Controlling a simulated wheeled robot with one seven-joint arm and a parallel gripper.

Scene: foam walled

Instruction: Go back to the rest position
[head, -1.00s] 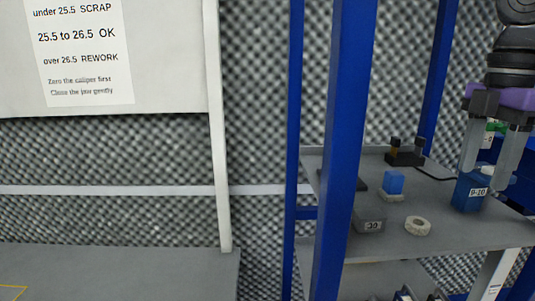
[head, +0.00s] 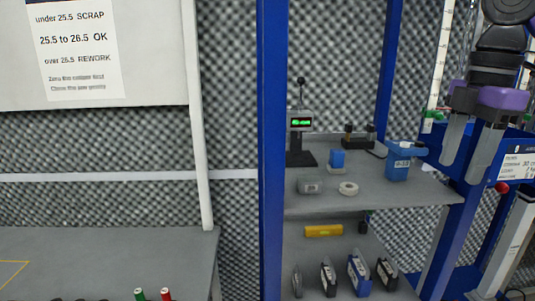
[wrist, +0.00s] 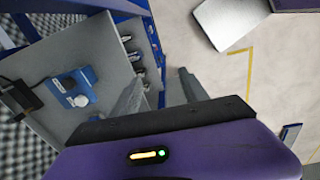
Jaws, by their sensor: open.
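My gripper (head: 466,160) hangs at the right of the head view, its two grey fingers spread apart with nothing between them. It is in front of the right side of a blue-framed shelf rack (head: 272,150). In the wrist view my gripper's fingers (wrist: 158,98) are also apart and empty, with the shelf to their left and open floor to their right. A blue box (head: 399,167) with a label stands on the upper shelf, left of my gripper and apart from it.
The upper shelf (head: 400,200) also holds a gauge with a green display (head: 300,125), a small blue block (head: 337,158), a pale ring (head: 348,188) and a grey block (head: 310,184). A yellow item (head: 323,230) and several cases stand lower. A grey table (head: 150,245) is at left.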

